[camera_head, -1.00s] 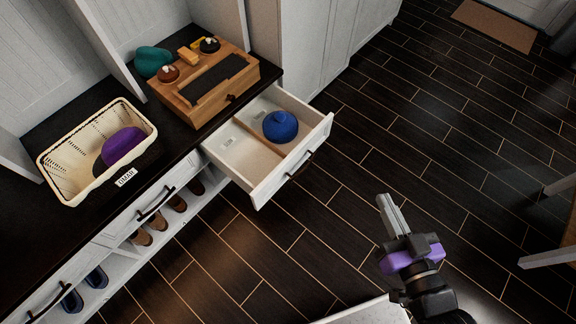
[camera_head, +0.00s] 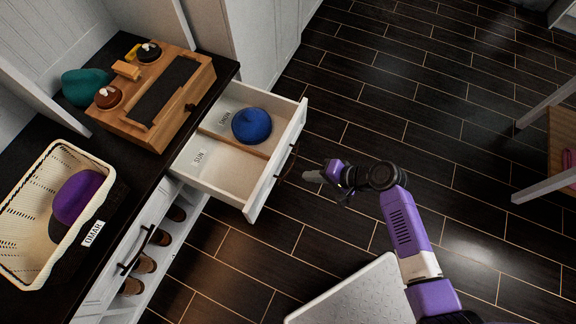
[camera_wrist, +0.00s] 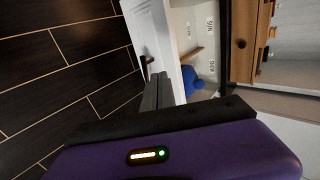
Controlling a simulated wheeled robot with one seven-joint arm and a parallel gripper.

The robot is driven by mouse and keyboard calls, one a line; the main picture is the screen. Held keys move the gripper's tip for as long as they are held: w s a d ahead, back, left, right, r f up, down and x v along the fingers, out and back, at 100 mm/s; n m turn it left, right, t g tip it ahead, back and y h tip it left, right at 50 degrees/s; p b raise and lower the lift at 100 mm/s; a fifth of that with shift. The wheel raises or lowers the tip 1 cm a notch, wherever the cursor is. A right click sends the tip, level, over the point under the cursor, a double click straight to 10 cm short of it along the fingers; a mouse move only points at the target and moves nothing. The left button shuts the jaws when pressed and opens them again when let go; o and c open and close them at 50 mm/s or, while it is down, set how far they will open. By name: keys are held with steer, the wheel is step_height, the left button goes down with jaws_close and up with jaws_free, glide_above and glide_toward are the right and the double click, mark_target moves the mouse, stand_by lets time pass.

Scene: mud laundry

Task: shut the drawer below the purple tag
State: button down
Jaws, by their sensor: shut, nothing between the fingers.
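A white drawer (camera_head: 274,178) stands pulled open under the dark bench top, with a divider inside and labels reading SUN and SNOW. A blue knit hat (camera_head: 251,126) lies in its far compartment. The drawer's dark handle (camera_head: 287,163) is on its front. My gripper (camera_head: 306,176) is shut and empty, just in front of the drawer front, pointing at it near the handle; a small gap seems to remain. In the wrist view, my fingers (camera_wrist: 158,80) point toward the drawer front (camera_wrist: 150,32), and the hat (camera_wrist: 191,80) shows behind. I can make out no purple tag.
Above the drawer, a wooden box (camera_head: 160,100) stands on the bench top. A wicker basket (camera_head: 28,190) with a purple hat and an OMAR label stands at left. A closed drawer (camera_head: 125,262) is beside the open one, with shoes below. The dark floor in front is clear.

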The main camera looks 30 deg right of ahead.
mark_target(271, 170)
steer(key=x, duration=0.4)
steer(key=r+b+x, duration=0.1)
steer(key=x, duration=0.3)
steer(key=w+b+x, duration=0.1)
steer(key=x, duration=0.3)
steer(key=shift+a+r, duration=0.3)
steer(key=shift+a, duration=0.05)
steer(key=shift+w+a, duration=0.3)
steer(key=shift+w, duration=0.15)
steer(key=w+a+b, duration=0.6)
steer(key=w+a, duration=0.2)
steer(key=w, duration=0.3)
steer(key=w+a+b, duration=0.7)
steer(key=w+a, duration=0.2)
steer(key=w, duration=0.3)
steer(key=shift+w, duration=0.3)
steer(key=shift+a, duration=0.1)
